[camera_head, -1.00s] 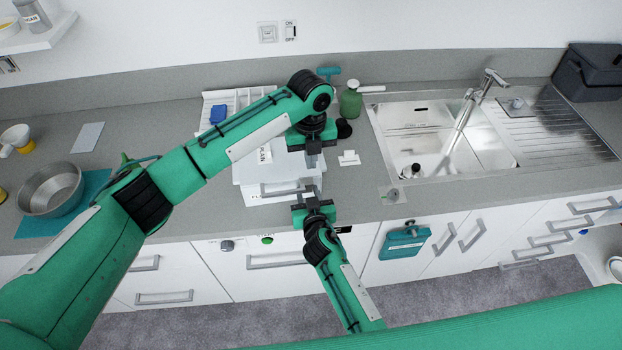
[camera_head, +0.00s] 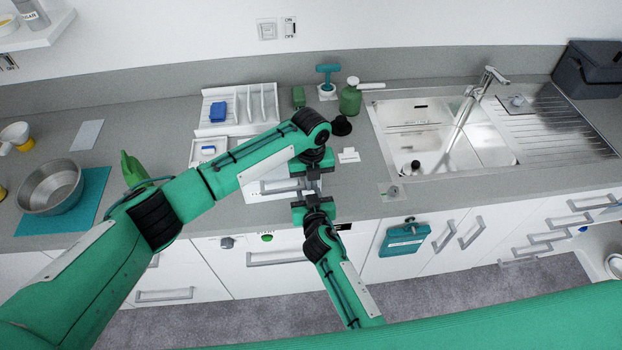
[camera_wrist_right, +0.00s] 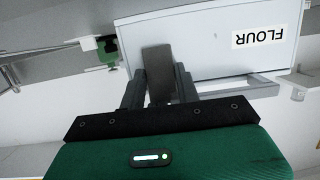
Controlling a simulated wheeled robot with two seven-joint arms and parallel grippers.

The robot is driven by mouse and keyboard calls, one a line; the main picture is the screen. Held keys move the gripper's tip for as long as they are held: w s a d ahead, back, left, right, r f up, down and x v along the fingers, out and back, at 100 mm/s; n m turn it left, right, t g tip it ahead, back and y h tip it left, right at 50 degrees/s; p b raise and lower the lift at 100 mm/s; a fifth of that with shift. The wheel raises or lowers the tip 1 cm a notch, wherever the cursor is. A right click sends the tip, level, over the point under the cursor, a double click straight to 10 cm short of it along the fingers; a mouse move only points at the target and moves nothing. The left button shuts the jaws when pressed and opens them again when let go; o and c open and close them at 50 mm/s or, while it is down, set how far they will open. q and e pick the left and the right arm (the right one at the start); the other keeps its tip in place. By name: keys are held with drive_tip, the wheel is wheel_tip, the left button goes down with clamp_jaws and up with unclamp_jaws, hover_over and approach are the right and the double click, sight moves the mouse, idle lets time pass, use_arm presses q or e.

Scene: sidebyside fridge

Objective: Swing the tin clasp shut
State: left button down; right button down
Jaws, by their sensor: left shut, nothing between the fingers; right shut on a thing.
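The white flour tin (camera_head: 262,188) stands at the counter's front edge, partly hidden by my left arm. Its FLOUR label reads upside down in the right wrist view (camera_wrist_right: 215,45). My right gripper (camera_head: 313,199) is at the tin's front right; its fingers also show in the right wrist view (camera_wrist_right: 157,88). They are shut on a grey flat strip (camera_wrist_right: 157,70) against the tin, which looks like the clasp. My left gripper (camera_head: 312,174) is shut and empty, just above the right one and close to it. Whether they touch is hard to tell.
A dish rack (camera_head: 265,101), a green bottle (camera_head: 350,99) and the sink (camera_head: 400,134) lie behind and to the right. A steel bowl (camera_head: 52,186) sits on a teal mat (camera_head: 88,200) at left. The counter between tin and sink is mostly clear.

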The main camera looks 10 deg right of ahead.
drive_tip(key=shift+r, duration=0.1)
use_arm(q)
drive_tip(key=shift+w+r, duration=0.25)
drive_tip(key=shift+w, duration=0.55)
drive_tip(key=shift+a, duration=0.1)
use_arm(e)
drive_tip(key=c, duration=1)
unclamp_jaws()
use_arm(q)
drive_tip(key=shift+s, duration=0.1)
use_arm(e)
drive_tip(key=shift+a, duration=0.1)
